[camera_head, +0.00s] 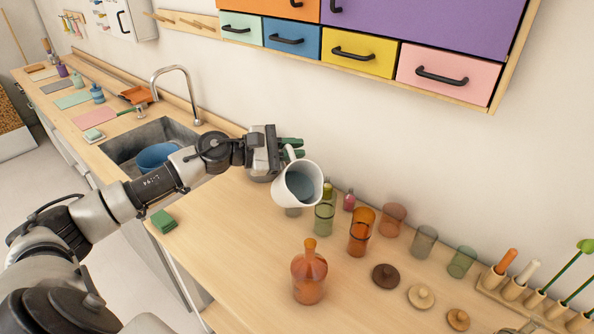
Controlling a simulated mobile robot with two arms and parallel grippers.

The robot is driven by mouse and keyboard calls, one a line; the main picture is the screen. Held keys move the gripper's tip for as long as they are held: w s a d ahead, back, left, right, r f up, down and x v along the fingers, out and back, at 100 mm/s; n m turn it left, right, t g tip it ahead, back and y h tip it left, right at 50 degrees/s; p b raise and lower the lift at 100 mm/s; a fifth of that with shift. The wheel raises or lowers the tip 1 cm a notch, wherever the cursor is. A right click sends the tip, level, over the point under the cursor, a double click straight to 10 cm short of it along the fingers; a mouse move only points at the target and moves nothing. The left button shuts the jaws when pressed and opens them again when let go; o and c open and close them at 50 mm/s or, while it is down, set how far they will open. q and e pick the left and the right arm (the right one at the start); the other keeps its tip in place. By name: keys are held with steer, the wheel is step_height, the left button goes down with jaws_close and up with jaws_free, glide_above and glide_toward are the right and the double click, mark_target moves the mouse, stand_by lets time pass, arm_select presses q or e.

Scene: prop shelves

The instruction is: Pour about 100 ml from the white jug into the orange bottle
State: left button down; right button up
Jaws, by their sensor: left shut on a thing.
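The white jug (283,192) is held above the wooden counter, with its open mouth facing my camera and bluish liquid showing inside. My left gripper (291,150) is shut on the jug at its handle, at the jug's upper side. The orange bottle (309,278), see-through with a round body and narrow neck, stands upright on the counter, below the jug in the picture and apart from it. My right gripper is not in view.
An orange glass (361,232) and a green vessel (324,218) stand behind the bottle. Other tinted glasses (424,241) and round lids (385,276) lie to the right. A sink (125,150) with a blue bowl (157,156) is left.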

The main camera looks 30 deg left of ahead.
arm_select(q)
steer(key=shift+w, duration=0.1)
steer(key=shift+a+r+b, duration=0.1)
steer(key=shift+b, duration=0.3)
stand_by(0.3)
steer(key=shift+r, duration=0.1)
stand_by(0.4)
steer(key=shift+s+m+b, duration=0.2)
steer(key=shift+m+b, duration=0.1)
steer(key=shift+m, duration=0.1)
stand_by(1.1)
steer(key=shift+d+b, duration=0.2)
steer(key=shift+b, duration=0.1)
stand_by(1.3)
steer(key=shift+s+d+m+y+b, duration=0.2)
steer(key=shift+m+y+b, duration=0.2)
steer(key=shift+m+b, duration=0.15)
stand_by(3.0)
